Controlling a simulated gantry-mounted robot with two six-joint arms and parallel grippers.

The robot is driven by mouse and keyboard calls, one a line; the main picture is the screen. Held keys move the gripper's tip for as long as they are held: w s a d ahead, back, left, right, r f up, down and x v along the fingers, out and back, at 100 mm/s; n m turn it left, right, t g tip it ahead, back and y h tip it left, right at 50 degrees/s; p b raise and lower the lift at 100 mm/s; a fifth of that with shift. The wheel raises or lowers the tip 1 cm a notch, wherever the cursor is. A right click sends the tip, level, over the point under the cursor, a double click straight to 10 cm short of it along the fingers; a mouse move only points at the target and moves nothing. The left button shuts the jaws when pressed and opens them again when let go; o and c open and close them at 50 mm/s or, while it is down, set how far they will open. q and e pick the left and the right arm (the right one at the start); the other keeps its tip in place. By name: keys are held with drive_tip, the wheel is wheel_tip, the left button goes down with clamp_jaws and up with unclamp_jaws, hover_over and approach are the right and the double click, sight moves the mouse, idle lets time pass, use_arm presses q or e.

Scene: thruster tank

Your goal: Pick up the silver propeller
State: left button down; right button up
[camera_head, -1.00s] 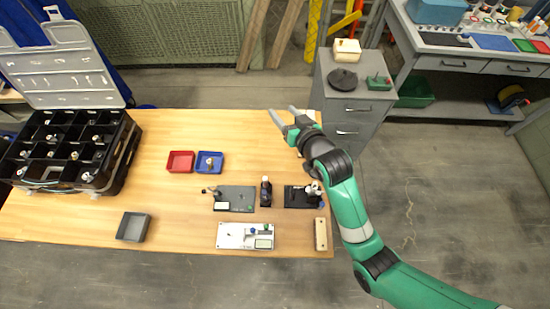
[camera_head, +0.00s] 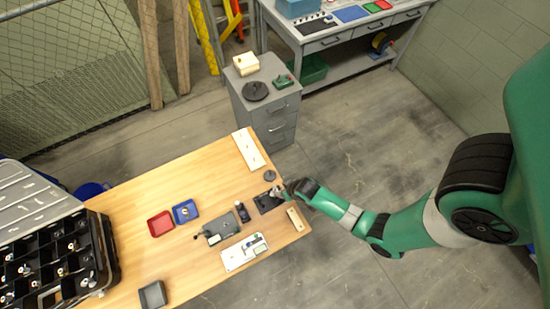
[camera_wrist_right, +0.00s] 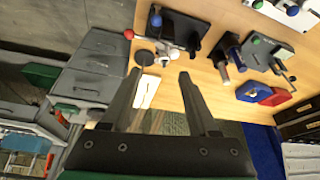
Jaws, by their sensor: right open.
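I cannot tell for sure which piece is the silver propeller. A small silvery part with red and blue balls (camera_wrist_right: 168,46) shows in the right wrist view beside a black plate (camera_wrist_right: 185,30). In the head view the black plate (camera_head: 264,205) lies near the table's right end. My right gripper (camera_head: 278,191) is there, partly covering this area. In the right wrist view my right gripper (camera_wrist_right: 160,74) is open, with nothing visibly held between its fingers. A small piece sits in the blue tray (camera_head: 178,219), too small to identify. My left gripper is out of view.
A round grey disc (camera_head: 270,176) and a white board (camera_head: 248,149) lie near the table's right end. A dark bottle (camera_head: 242,212), a grey plate (camera_head: 222,229), a white fixture (camera_head: 232,259) and a wooden block (camera_head: 298,218) stand close by. A grey cabinet (camera_head: 281,113) stands behind.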

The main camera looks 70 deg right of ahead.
sight(276, 190)
drive_tip(key=b+x, duration=0.3)
drive_tip(key=x, duration=0.1)
drive_tip(key=w+b+x, duration=0.1)
drive_tip(key=b+x, duration=0.2)
drive_tip(key=x, duration=0.2)
drive_tip(key=shift+w+a, duration=0.1)
drive_tip(key=shift+w, duration=0.05)
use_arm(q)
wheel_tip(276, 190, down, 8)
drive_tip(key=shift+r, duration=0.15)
use_arm(e)
drive_tip(key=shift+r, duration=0.15)
clamp_jaws()
